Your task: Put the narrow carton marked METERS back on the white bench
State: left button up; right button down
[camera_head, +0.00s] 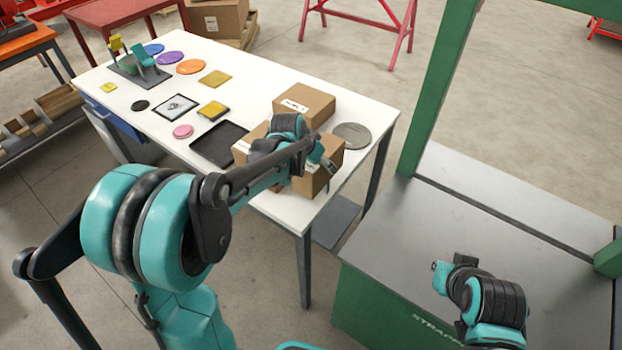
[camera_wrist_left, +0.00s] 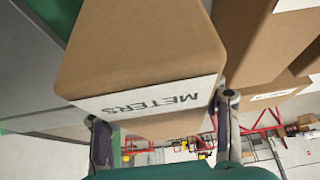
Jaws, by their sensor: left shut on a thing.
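The narrow carton marked METERS (camera_wrist_left: 140,50) fills the middle of the left wrist view, with its white label facing the camera. My left gripper (camera_wrist_left: 165,112) is shut on it, one finger at each side. In the head view the held brown carton (camera_head: 318,178) is partly hidden by my left gripper (camera_head: 318,160), over the near right part of the white bench (camera_head: 270,205). I cannot tell whether its underside touches the bench. My right gripper (camera_head: 443,272) is over the grey table, apart from the cartons; its fingers are too small to read.
A labelled carton (camera_head: 305,103) stands behind the held one, and another brown carton (camera_head: 250,140) is to its left, both close. A round grey disc (camera_head: 351,136) lies to the right, a black tray (camera_head: 219,143) to the left. A green-framed strapping machine (camera_head: 480,220) stands right of the bench.

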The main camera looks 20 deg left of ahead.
pick_arm(q)
jog(key=shift+s+a+f, duration=0.15)
jog(key=shift+a+f, duration=0.6)
jog(key=shift+a, duration=0.3)
jog(key=shift+f+b, duration=1.15)
jog(key=shift+f, duration=0.7)
jog(key=shift+f, duration=0.2)
jog(key=o, duration=1.7)
jog(key=shift+c, duration=0.2)
jog(key=shift+r, duration=0.1)
